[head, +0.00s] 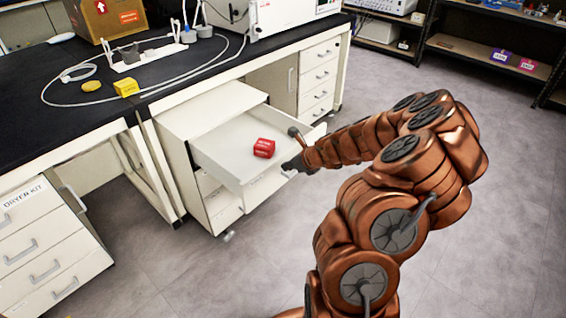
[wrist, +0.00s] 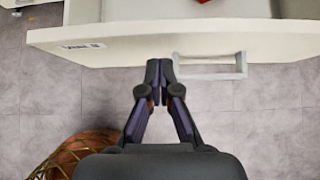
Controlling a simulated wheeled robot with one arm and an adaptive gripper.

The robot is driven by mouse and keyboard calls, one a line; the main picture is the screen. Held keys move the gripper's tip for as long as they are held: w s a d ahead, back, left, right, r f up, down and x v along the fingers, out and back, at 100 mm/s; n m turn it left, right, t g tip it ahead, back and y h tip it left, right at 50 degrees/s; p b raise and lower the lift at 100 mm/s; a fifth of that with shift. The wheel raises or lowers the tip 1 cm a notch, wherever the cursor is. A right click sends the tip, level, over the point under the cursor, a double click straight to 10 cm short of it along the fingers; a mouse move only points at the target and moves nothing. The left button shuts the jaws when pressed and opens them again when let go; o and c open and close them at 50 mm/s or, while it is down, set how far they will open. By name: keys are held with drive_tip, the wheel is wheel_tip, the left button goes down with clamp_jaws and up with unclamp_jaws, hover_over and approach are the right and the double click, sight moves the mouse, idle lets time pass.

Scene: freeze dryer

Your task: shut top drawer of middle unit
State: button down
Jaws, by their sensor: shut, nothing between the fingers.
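The top drawer (head: 222,153) of the middle unit (head: 180,125) is pulled out, and a red box (head: 263,148) lies inside it. In the wrist view the drawer's white front (wrist: 130,42) crosses the top, with a label at its left and a grey handle (wrist: 210,67) below its edge. My gripper (head: 290,166) is at the outer face of the drawer front. In the wrist view my gripper (wrist: 159,66) is shut and empty, its tips close to the front, just left of the handle. I cannot tell whether they touch it. The red box barely shows there.
A black-topped bench (head: 60,70) runs behind the unit, holding a yellow box (head: 126,87), cables and a white machine (head: 275,12). A left drawer unit (head: 45,250) and a right drawer unit (head: 320,75) flank it. The grey floor (head: 480,190) at right is clear.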

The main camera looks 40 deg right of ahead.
drive_tip(key=shift+w+a, duration=0.25)
drive_tip(key=shift+w, duration=0.9)
drive_tip(key=shift+w, duration=0.1)
